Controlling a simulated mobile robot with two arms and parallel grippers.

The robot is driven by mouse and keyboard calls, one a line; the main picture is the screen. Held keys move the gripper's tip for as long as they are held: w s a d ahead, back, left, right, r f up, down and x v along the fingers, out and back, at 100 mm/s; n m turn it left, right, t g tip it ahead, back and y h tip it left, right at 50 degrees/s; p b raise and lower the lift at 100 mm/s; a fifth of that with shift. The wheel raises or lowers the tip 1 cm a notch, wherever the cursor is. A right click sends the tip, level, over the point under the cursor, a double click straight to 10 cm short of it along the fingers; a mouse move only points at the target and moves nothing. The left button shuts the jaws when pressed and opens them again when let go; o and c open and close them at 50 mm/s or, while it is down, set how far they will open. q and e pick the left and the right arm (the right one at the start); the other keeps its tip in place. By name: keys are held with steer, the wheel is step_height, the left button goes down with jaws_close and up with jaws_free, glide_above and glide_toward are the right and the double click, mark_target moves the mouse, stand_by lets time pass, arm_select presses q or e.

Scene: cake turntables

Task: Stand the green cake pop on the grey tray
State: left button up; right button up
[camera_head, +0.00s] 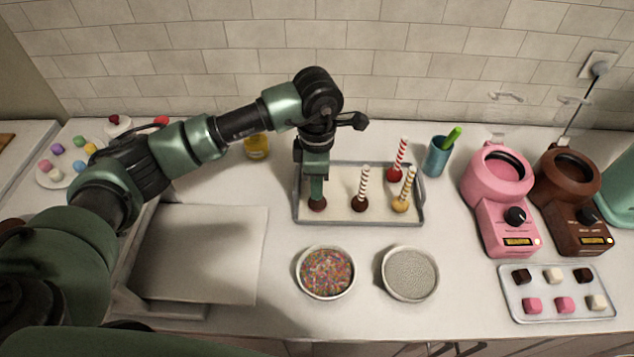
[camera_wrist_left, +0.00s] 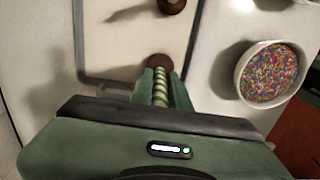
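My left gripper (camera_head: 317,190) points down over the left part of the grey tray (camera_head: 423,190). Its fingers (camera_wrist_left: 161,88) close on both sides of a striped stick with pale and greenish bands. This is the cake pop (camera_wrist_left: 158,62), held upright with its stick up. Its rounded head (camera_head: 317,205) looks dark reddish brown and is at the tray surface; I cannot tell whether it touches. The fingers hide most of the stick in the head view. My right gripper is not in view.
A brown cake pop (camera_head: 360,204), a yellow one (camera_head: 400,205) and a red one (camera_head: 395,174) stand on the tray to the right. A sprinkle bowl (camera_head: 326,272) and a bowl of silvery grains (camera_head: 410,273) stand in front. A blue cup (camera_head: 437,157) stands beside the tray.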

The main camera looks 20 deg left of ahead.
arm_select(q)
steer(key=shift+o, duration=1.3)
steer(key=shift+r, duration=0.1)
